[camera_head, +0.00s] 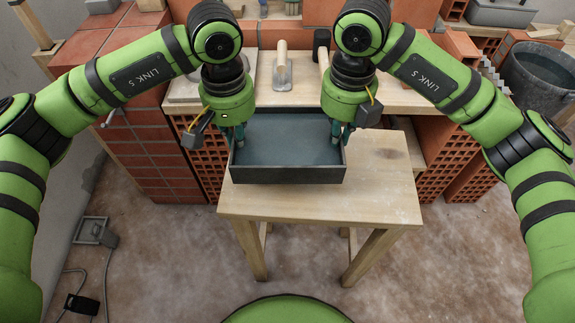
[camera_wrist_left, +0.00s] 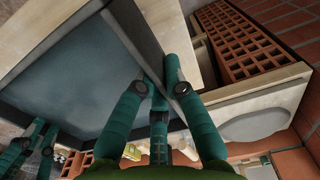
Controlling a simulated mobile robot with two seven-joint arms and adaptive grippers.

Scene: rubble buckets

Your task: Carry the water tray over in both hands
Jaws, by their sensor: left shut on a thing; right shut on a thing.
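The water tray (camera_head: 288,175) is a dark grey, shallow rectangular box with a flat blue-grey surface inside. It looks level over the back left part of a small wooden table (camera_head: 370,195); I cannot tell whether it rests on the wood or hangs just above it. My left gripper (camera_head: 237,140) is shut on its left wall, and my right gripper (camera_head: 341,136) on its right wall. In the left wrist view the left fingers (camera_wrist_left: 160,88) straddle the tray's wall (camera_wrist_left: 135,35), and the right fingers (camera_wrist_left: 40,138) show at the far side.
Behind is a wooden bench with a trowel (camera_head: 283,72) and a dark-headed tool (camera_head: 321,45). Brick stacks (camera_head: 150,130) stand left and right. A grey bucket (camera_head: 540,75) is at the far right. The table's right and front parts are bare.

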